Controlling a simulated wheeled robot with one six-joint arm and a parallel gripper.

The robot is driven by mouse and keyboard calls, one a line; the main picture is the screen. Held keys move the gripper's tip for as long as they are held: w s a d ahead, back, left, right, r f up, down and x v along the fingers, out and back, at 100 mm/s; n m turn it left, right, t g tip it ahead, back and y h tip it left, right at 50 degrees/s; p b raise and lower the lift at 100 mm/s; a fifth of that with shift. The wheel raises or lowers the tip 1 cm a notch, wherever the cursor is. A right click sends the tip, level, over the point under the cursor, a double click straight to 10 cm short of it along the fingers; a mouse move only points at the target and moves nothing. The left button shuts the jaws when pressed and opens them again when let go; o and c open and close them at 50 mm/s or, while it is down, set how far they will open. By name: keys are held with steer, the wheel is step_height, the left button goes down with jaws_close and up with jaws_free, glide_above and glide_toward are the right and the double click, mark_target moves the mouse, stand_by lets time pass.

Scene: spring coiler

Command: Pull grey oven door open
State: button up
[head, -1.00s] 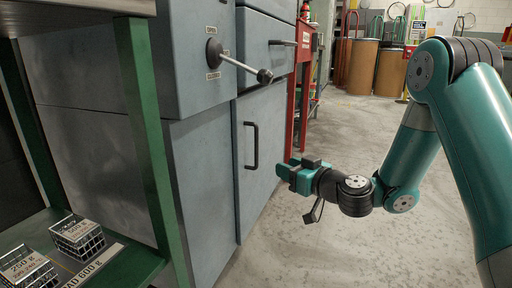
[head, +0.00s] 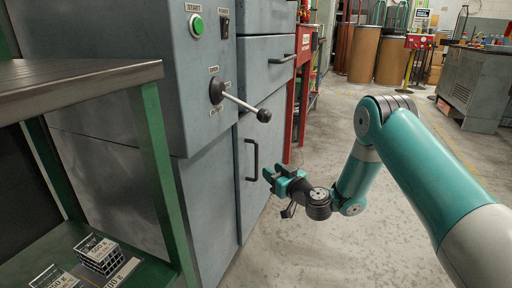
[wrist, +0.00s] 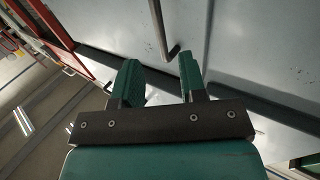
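The grey door (head: 262,190) is the lower front panel of the grey machine and looks shut. Its black vertical bar handle (head: 252,160) stands out from the face. My gripper (head: 268,178) is beside the handle's lower end, to its right, apart from it. In the wrist view my gripper (wrist: 158,62) has its two teal fingers spread with nothing between them. The handle's bar (wrist: 160,28) shows there just past the fingertips, against the grey panel.
A lever with a dark knob (head: 264,115) juts out above the door. A green-framed bench (head: 160,150) with wire baskets on its lower shelf stands at left. A red stand (head: 301,75) is beyond the machine.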

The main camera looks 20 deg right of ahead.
mark_target(257, 160)
steer(key=x, duration=0.8)
steer(key=shift+f, duration=0.1)
steer(key=shift+x, duration=0.8)
jaws_close()
